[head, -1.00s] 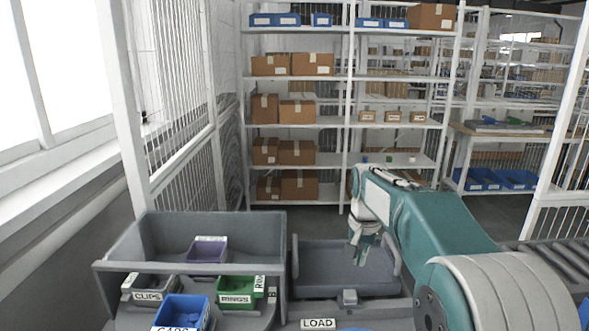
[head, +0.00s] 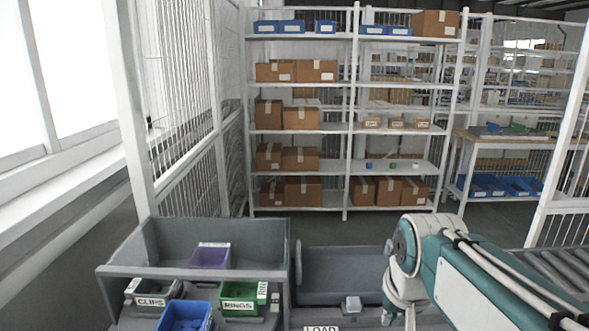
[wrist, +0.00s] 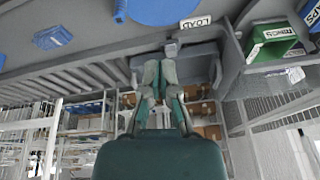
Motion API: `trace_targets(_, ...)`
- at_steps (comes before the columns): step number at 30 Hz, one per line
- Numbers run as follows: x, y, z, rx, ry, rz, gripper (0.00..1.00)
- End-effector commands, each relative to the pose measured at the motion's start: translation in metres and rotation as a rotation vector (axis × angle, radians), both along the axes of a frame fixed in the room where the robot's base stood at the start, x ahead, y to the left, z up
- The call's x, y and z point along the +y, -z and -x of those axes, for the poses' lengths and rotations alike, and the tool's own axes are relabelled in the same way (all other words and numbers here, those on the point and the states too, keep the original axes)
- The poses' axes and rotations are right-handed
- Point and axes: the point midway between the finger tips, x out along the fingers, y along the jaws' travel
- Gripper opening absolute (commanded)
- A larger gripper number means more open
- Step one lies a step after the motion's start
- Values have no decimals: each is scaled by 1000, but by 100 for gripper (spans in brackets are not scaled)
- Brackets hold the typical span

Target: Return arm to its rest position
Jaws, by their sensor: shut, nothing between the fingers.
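My teal and white arm (head: 470,275) is folded at the lower right of the head view. My gripper (head: 398,315) hangs low in front of the right end of the grey tray, cut off by the bottom edge. In the wrist view my gripper (wrist: 160,72) is shut and empty, its fingers side by side. The fingers appear in front of the grey tray (wrist: 198,58) in that view. Whether they touch anything is not clear.
A grey bin (head: 170,272) holds purple, green "RINGS", "CLIPS" and blue boxes at left. The grey tray (head: 340,275) beside it looks empty. A roller conveyor (head: 560,265) lies at right. Shelves with cartons (head: 300,118) stand behind, beyond open floor.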

Motion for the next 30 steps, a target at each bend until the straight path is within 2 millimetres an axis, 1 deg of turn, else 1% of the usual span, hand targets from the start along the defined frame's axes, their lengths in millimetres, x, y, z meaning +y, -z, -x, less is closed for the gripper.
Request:
trace_targets(1,0,1,11,-16,-11,4,0)
trace_targets(6,0,9,43,-59,-55,21,0)
trace_targets(12,0,24,79,-110,-105,42,0)
trace_targets(16,0,35,98,-139,-134,56,0)
trace_targets(21,0,44,111,-161,-155,67,0)
trace_targets(30,0,46,112,-162,-158,69,0)
